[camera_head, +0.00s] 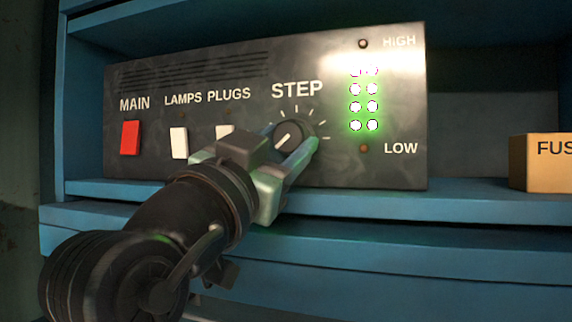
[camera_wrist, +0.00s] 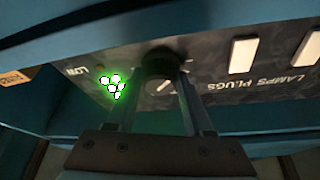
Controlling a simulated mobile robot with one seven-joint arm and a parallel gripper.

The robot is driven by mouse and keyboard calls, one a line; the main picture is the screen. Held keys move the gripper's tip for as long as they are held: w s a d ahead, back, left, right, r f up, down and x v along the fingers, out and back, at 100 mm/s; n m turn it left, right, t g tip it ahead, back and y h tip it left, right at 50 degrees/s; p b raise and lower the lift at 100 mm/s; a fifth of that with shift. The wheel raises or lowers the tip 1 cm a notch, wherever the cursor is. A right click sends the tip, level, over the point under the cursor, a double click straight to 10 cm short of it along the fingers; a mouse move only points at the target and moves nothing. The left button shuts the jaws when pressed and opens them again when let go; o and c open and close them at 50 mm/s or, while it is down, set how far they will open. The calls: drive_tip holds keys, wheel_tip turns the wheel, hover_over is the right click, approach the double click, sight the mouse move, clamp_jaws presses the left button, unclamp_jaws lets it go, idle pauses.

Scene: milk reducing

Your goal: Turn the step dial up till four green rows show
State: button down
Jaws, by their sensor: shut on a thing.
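The step dial (camera_head: 296,130) is a dark round knob below the word STEP on the metal panel (camera_head: 330,75). Its white pointer line slants to the lower left in the head view. My gripper (camera_head: 293,138) is shut on the dial, one finger on each side; the fingers hide part of it. The wrist view also shows the dial (camera_wrist: 162,62) between the fingers (camera_wrist: 165,80).
A red MAIN switch (camera_head: 130,138) and white LAMPS (camera_head: 179,143) and PLUGS (camera_head: 224,131) switches sit left of the dial; my gripper partly covers the PLUGS one. A yellow FUS-marked box (camera_head: 541,163) stands on the blue shelf (camera_head: 470,205) at right.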

drive_tip(key=shift+a+m+g+h+b, duration=0.1)
drive_tip(key=shift+m+g+h+b, duration=0.6)
drive_tip(key=shift+m, duration=0.9)
drive_tip(key=shift+r, duration=0.1)
drive_tip(key=shift+c, duration=1.5)
unclamp_jaws()
